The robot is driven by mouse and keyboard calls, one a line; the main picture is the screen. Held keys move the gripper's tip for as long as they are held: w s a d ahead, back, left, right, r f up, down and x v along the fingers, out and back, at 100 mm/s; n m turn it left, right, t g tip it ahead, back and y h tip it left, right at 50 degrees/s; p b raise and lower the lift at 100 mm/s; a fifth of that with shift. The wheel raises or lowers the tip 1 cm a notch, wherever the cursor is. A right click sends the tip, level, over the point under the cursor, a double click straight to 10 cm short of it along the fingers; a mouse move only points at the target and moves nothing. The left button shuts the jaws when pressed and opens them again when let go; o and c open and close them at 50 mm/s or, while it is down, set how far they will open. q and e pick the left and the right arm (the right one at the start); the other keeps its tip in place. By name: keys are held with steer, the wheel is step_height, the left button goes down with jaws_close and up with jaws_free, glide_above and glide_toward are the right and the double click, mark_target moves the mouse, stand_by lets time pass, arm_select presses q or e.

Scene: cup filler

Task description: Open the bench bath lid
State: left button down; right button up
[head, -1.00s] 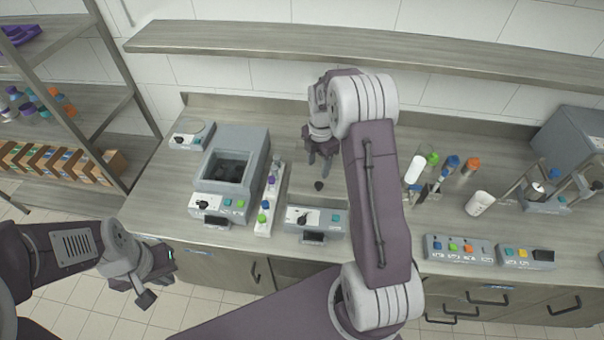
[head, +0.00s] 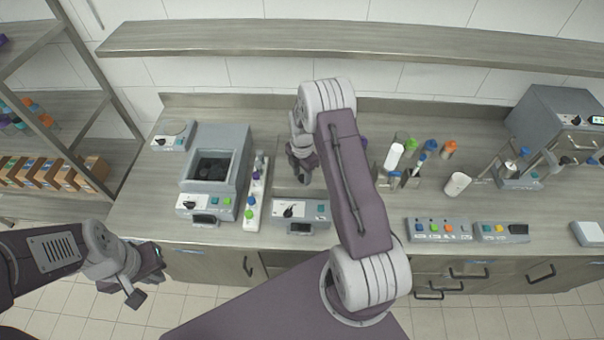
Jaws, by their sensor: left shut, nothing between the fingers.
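The low unit in the middle of the bench appears to be the bench bath. My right gripper (head: 304,177) is low over that top, pointing down. Its fingers are small and partly merged with the arm, so I cannot tell whether they touch or hold the lid's knob. The knob is not visible now. My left gripper (head: 146,288) is shut and empty, out in front of the bench at the lower left.
A grey box unit (head: 216,160) with a dark open well stands left of the bath, with a narrow white rack (head: 256,200) between them. Bottles, a white cup (head: 457,185) and button boxes (head: 438,229) are to the right. A wall shelf (head: 350,43) runs above.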

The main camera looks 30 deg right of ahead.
steer(key=c, duration=0.5)
jaws_close()
steer(key=shift+d, duration=0.1)
stand_by(0.6)
